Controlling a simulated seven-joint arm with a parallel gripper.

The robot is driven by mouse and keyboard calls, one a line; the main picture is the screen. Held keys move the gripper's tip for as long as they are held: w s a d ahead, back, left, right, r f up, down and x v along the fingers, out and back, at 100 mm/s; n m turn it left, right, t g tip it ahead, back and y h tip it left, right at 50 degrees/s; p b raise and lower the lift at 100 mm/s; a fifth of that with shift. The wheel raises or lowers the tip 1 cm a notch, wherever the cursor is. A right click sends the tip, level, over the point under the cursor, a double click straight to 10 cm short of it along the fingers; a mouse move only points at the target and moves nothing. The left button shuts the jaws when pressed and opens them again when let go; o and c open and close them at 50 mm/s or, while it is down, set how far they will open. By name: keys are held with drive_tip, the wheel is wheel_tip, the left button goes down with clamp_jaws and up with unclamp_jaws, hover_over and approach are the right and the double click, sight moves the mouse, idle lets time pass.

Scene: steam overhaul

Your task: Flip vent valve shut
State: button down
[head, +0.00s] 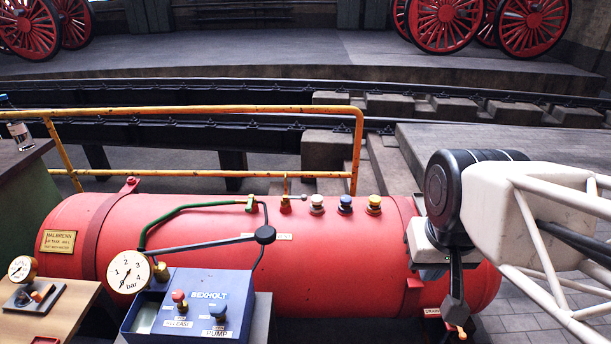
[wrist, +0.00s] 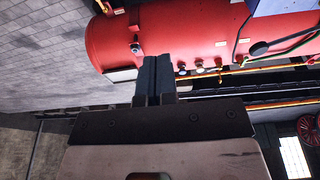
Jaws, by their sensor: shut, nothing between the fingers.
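The red tank (head: 330,260) lies across the head view. No part is readably marked as the vent valve. A small brass fitting with a short lever (head: 286,203) stands on its top, left of the white, blue and yellow caps; which way the lever is set is hard to tell. A small yellow-orange part (head: 462,334) shows low at the tank's right end, beside a partly hidden label. My gripper (head: 455,306) hangs at the tank's right end, shut and empty. In the wrist view its dark fingers (wrist: 153,72) are together, with a dark fitting (wrist: 137,47) beside their tips.
The blue Bexholt box (head: 205,300) with red and blue knobs and a bar gauge (head: 129,276) stands in front of the tank. Hoses run from it to the tank top. A yellow railing (head: 210,110) stands behind. Paved floor (head: 530,325) is clear at right.

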drive_tip(key=w+a+r+g, duration=0.1)
drive_tip(key=w+r, duration=0.1)
drive_tip(key=w, duration=0.9)
drive_tip(key=w+a+r, duration=0.2)
drive_tip(key=w, duration=0.8)
drive_tip(key=w+a+r+g, duration=0.1)
drive_tip(key=w+r, duration=0.2)
drive_tip(key=w, duration=0.8)
drive_tip(key=w+a+f+m+g, duration=0.1)
drive_tip(key=w+a+f, duration=0.15)
drive_tip(key=w, duration=0.75)
drive_tip(key=w+a+f, duration=0.2)
drive_tip(key=w+f, duration=0.2)
drive_tip(key=w, duration=0.6)
drive_tip(key=w+a+f+g, duration=0.1)
drive_tip(key=w+a+f, duration=0.2)
drive_tip(key=w+f, duration=0.5)
drive_tip(key=w+a+f+g, duration=0.1)
drive_tip(key=w+a+f, duration=0.2)
drive_tip(key=w+f, duration=0.6)
drive_tip(key=w+a+f+m+g, duration=0.1)
drive_tip(key=w+a+f, duration=0.3)
drive_tip(key=w+f, duration=0.5)
drive_tip(key=shift+w+f+y, duration=0.15)
drive_tip(key=shift+f+y, duration=0.15)
drive_tip(key=shift+f, duration=0.1)
drive_tip(key=shift+a+f, duration=0.1)
drive_tip(key=shift+f, duration=0.05)
